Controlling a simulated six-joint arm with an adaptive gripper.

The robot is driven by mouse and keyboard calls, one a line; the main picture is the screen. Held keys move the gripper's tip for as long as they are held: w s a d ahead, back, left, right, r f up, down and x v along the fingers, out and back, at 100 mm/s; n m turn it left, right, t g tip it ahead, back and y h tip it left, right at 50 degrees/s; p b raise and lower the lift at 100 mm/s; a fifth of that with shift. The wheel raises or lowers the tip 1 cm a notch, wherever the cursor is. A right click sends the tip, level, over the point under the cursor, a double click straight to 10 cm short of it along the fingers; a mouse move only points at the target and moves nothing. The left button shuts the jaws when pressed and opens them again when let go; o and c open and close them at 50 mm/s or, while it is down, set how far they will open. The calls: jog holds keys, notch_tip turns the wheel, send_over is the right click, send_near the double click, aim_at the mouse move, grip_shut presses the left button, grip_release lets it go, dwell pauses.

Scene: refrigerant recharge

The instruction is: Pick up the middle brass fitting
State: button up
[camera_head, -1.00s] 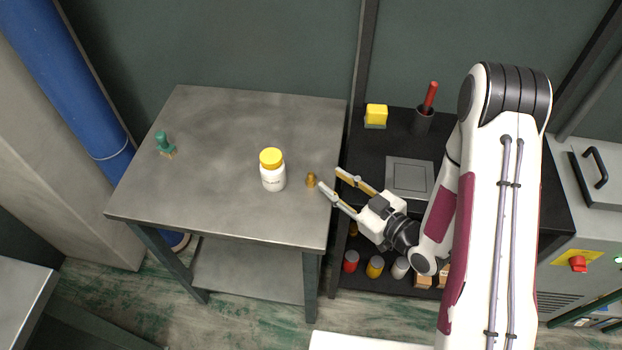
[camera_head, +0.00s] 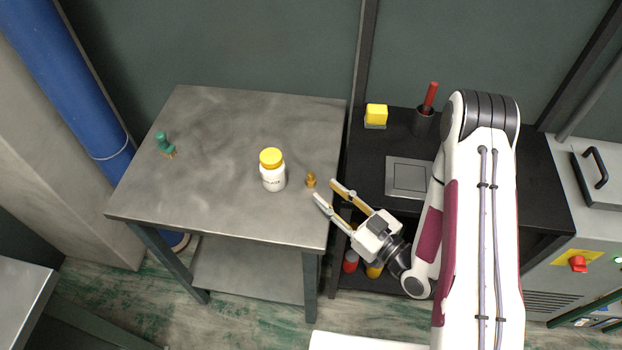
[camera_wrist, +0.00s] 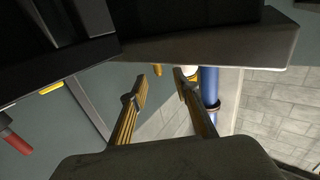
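One small brass fitting (camera_head: 311,181) stands upright on the grey metal table (camera_head: 215,190), near its right edge. I see no other brass fitting on the tabletop. My gripper (camera_head: 325,190) is open and empty, with its fingertips just to the lower right of the fitting, apart from it. In the wrist view, which looks upside down, the two fingers of my gripper (camera_wrist: 158,80) are spread. A small brass-coloured piece (camera_wrist: 157,69), likely the fitting, shows between them, partly cut off by the dark table edge.
A white bottle with a yellow cap (camera_head: 272,171) stands left of the fitting. A green-handled item (camera_head: 165,144) lies far left. Right of the table, a black shelf holds a yellow block (camera_head: 376,115), a red-handled tool in a cup (camera_head: 424,118) and a grey plate (camera_head: 407,177).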

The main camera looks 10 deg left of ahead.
aim_at(313, 176)
jog(key=shift+x, duration=1.15)
jog(key=shift+w, duration=0.1)
jog(key=shift+r+x, duration=0.2)
jog(key=shift+x, duration=1.05)
jog(key=shift+r+x, duration=0.15)
jog(key=shift+x, duration=1.15)
jog(key=shift+w+d, duration=0.15)
grip_shut()
